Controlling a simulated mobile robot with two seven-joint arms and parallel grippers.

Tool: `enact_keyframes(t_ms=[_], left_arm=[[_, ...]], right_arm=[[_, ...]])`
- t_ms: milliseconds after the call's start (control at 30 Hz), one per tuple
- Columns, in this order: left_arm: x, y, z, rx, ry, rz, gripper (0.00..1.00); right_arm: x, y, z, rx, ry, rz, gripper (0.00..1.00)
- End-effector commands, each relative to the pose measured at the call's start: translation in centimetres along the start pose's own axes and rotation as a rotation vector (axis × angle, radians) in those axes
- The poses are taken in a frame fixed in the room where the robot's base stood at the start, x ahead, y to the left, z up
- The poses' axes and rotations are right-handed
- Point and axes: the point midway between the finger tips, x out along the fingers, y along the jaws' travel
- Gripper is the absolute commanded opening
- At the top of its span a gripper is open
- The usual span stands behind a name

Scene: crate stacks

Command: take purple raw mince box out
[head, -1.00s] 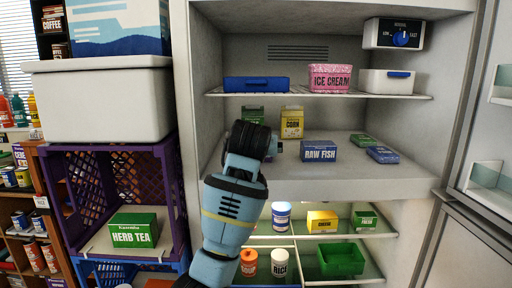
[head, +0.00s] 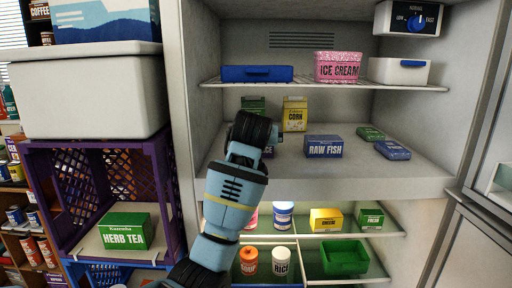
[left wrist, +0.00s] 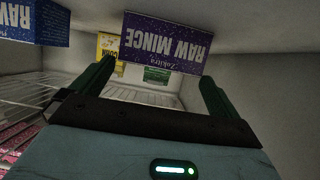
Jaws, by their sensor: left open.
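The purple raw mince box (left wrist: 165,42) appears upside down in the left wrist view, ahead of and between the fingers of my left gripper (left wrist: 155,74). The gripper is open, and no grip on the box shows. In the head view my left gripper (head: 252,130) reaches into the freezer compartment and hides nearly all of the box. Only a small purple piece (head: 268,153) shows at its right side. My right gripper is in neither view.
The blue raw fish box (head: 323,147) stands just right. A yellow corn box (head: 295,113) and a green box (head: 253,104) are behind. A wire shelf (head: 300,81) with an ice cream tub (head: 338,67) hangs above. The freezer's left wall (head: 188,100) is close to my arm.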

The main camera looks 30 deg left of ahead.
Motion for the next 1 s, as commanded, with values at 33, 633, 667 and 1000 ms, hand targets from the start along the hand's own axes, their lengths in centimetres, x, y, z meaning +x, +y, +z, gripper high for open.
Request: enact_keyframes(t_ms=[33,633,667,1000], left_arm=[[0.2,0.0,-0.1,0.000,0.000,0.000,1.00],[5.1,-0.1,-0.5,0.000,0.001,0.000,1.00],[5.1,-0.1,-0.5,0.000,0.001,0.001,1.00],[5.1,-0.1,-0.5,0.000,0.000,0.000,0.72]], right_arm=[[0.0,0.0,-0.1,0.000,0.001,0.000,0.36],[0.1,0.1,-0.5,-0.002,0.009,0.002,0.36],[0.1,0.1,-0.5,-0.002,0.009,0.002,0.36],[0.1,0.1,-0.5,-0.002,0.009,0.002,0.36]])
